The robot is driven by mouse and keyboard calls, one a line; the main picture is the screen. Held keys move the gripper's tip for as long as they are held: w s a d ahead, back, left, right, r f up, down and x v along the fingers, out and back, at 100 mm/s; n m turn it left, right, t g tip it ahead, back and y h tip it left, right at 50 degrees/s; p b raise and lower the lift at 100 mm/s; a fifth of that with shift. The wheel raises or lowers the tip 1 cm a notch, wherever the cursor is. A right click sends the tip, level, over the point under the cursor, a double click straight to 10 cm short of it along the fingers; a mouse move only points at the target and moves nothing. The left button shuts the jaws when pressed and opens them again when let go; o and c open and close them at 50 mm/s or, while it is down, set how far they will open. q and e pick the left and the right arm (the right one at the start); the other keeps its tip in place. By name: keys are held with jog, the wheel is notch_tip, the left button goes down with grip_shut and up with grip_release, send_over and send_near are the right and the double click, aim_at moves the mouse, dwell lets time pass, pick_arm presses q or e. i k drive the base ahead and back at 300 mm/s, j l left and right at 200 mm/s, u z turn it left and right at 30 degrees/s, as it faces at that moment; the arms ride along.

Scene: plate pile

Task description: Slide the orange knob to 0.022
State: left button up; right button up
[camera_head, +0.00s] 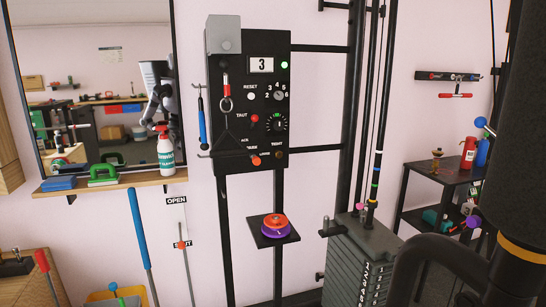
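A small orange knob (181,244) sits on a thin upright rod low on the wall, left of centre. A label reading OPEN (176,200) is at the rod's top, and a second label beside the knob is partly covered by it. Another orange-red knob (256,160) sits at the lower edge of the black control panel (232,140), near small lettering that is hard to read. I cannot tell from the picture which of the two the task names. No scale with numbers shows beside the rod. Neither of my grippers is in view.
A black plate below the panel holds an orange and purple disc stack (275,225). A weight stack (360,265) stands to the right. A shelf (110,183) under a mirror holds a spray bottle (165,150). A large dark shape (515,130) blocks the right edge.

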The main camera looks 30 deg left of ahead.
aim_at(256, 160)
jog(key=i+j, duration=0.45)
jog(key=i+j+z, duration=0.15)
jog(key=i+j, duration=0.3)
jog(key=j, duration=0.1)
